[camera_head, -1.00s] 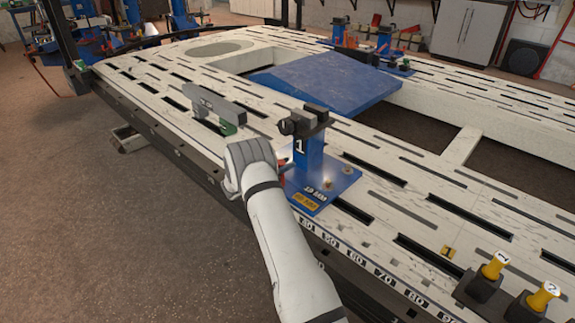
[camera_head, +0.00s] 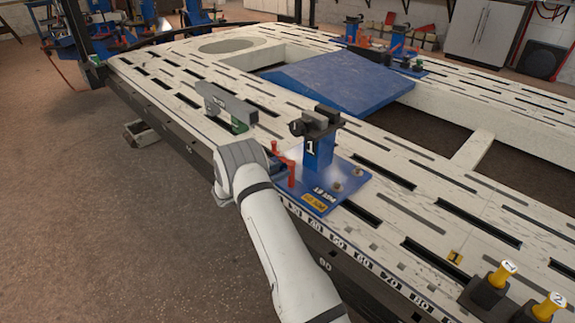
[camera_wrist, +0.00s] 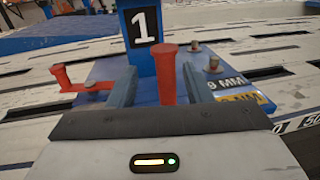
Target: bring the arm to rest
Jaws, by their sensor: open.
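My arm reaches up from the bottom of the head view, its white wrist (camera_head: 240,168) beside the near edge of the bench. My gripper (camera_wrist: 160,88) is open, with its two fingers apart at the middle of the wrist view. A red upright handle (camera_wrist: 168,75) stands between or just beyond the fingers; I cannot tell which. The handle belongs to the blue clamp stand marked 1 (camera_head: 318,150), with a 9 MM plate. A second red handle (camera_wrist: 75,78) shows left of the fingers. In the head view the wrist mostly hides the fingers.
The slotted white bench (camera_head: 400,190) fills the right. A grey bar on a green foot (camera_head: 228,106) stands behind the wrist. Yellow-topped pins (camera_head: 502,272) stand at lower right. A blue ramp (camera_head: 338,82) lies beyond. Open floor (camera_head: 90,220) is at left.

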